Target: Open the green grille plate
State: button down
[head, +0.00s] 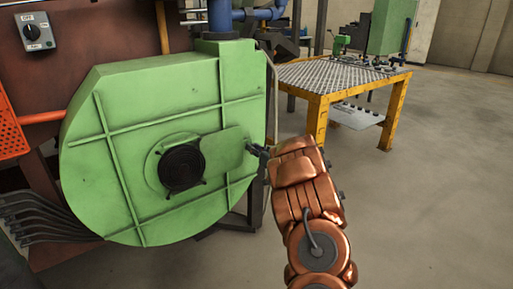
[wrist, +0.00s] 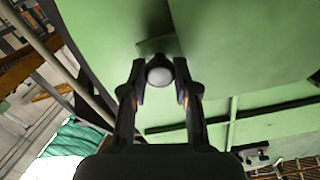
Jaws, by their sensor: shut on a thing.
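The green grille plate (head: 224,153) is a flat plate on the face of the large green round housing (head: 120,100). It sits just right of the dark round grille (head: 181,168), most of which shows uncovered. My gripper (head: 259,151) is at the plate's right edge. In the wrist view, my gripper (wrist: 159,72) has its two fingers on either side of a pale round knob (wrist: 159,76), shut on it. The knob stands by a green tab on the plate (wrist: 240,40). The fingers hide part of the knob's sides.
A yellow-framed table (head: 318,100) with a metal mesh top stands behind at the right. A switch box (head: 37,32) is at the upper left. Several dark bent pipes (head: 45,220) lie at the lower left of the housing. The floor (head: 430,200) at the right is clear.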

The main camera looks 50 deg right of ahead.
jog(key=shift+f, duration=0.1)
jog(key=c, duration=0.9)
grip_release()
jog(key=shift+o, duration=0.2)
jog(key=s+a, duration=0.2)
jog(key=s, duration=1)
jog(key=shift+w, duration=0.1)
